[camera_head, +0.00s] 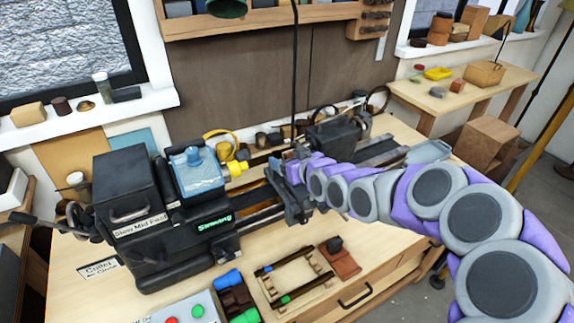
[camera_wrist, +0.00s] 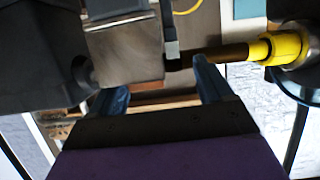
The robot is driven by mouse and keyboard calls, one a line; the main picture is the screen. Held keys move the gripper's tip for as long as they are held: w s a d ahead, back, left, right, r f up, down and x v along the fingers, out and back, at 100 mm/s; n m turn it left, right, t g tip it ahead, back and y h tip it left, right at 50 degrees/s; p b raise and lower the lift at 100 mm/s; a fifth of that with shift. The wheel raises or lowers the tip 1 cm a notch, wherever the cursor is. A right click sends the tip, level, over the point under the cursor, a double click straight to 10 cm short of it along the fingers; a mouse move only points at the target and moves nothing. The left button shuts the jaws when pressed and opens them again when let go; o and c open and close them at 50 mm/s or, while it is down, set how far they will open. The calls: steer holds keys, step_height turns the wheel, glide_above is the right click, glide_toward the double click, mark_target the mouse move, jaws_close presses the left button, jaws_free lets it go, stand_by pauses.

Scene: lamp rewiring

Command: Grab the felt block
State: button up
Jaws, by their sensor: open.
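I cannot tell for sure which thing is the felt block. A small dark block (camera_head: 334,243) rests on a reddish-brown piece (camera_head: 343,262) at the front of the bench, right of a wooden rack, in the head view. My gripper (camera_wrist: 162,88) is open, with its two bluish fingers apart and nothing clearly held between them. In the head view my arm reaches in from the right to the middle of the lathe, well behind the dark block. A grey metal block (camera_wrist: 125,48) lies just beyond the fingers in the wrist view; the exact gap cannot be judged.
The black lathe (camera_head: 165,235) fills the bench's left and middle. Its yellow fitting (camera_head: 236,168) and brown rod (camera_wrist: 222,53) are close to my fingers. The wooden rack (camera_head: 295,278) and colored-handled tools (camera_head: 240,300) stand in front. Bare bench shows at the front right.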

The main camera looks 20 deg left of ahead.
steer(key=shift+d, duration=0.45)
steer(key=d, duration=0.2)
steer(key=d+r, duration=0.1)
steer(key=d, duration=0.1)
steer(key=shift+d, duration=0.1)
steer(key=c, duration=0.5)
steer(key=shift+c, duration=0.5)
steer(key=shift+a+f, duration=0.15)
steer(key=shift+a, duration=0.85)
steer(key=c, duration=0.3)
steer(key=shift+s+a, duration=0.1)
steer(key=shift+a, duration=0.15)
steer(key=shift+c, duration=0.8)
steer(key=shift+d, duration=0.2)
jaws_close()
